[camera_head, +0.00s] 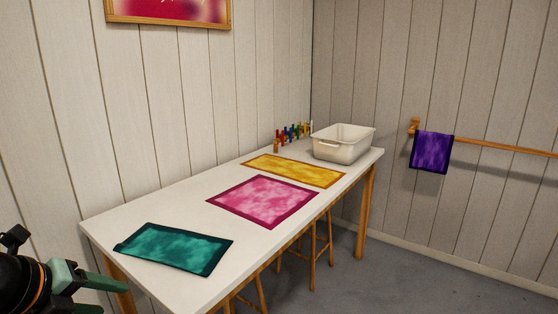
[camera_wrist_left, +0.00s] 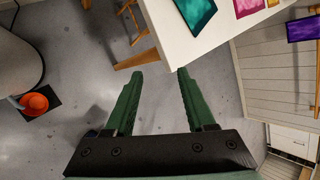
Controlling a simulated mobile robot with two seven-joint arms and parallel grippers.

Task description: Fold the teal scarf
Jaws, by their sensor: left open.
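The teal scarf (camera_head: 175,247) lies at the near end of the white table (camera_head: 215,285) in the head view. It looks like a flat rectangle with a dark border; I cannot tell how many layers it has. Part of it also shows at the top of the left wrist view (camera_wrist_left: 196,12). My left gripper (camera_head: 120,296) is at the lower left of the head view, off the table's near end and apart from the scarf. In the left wrist view its green fingers (camera_wrist_left: 158,75) are spread with only floor between them. My right gripper is in neither view.
A pink scarf (camera_head: 264,201) and a yellow scarf (camera_head: 293,170) lie flat farther along the table. A white bin (camera_head: 343,145) and several small coloured bottles (camera_head: 293,133) stand at the far end. A purple scarf (camera_head: 432,152) hangs on a wall rail. Stools (camera_head: 318,250) stand beside the table.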

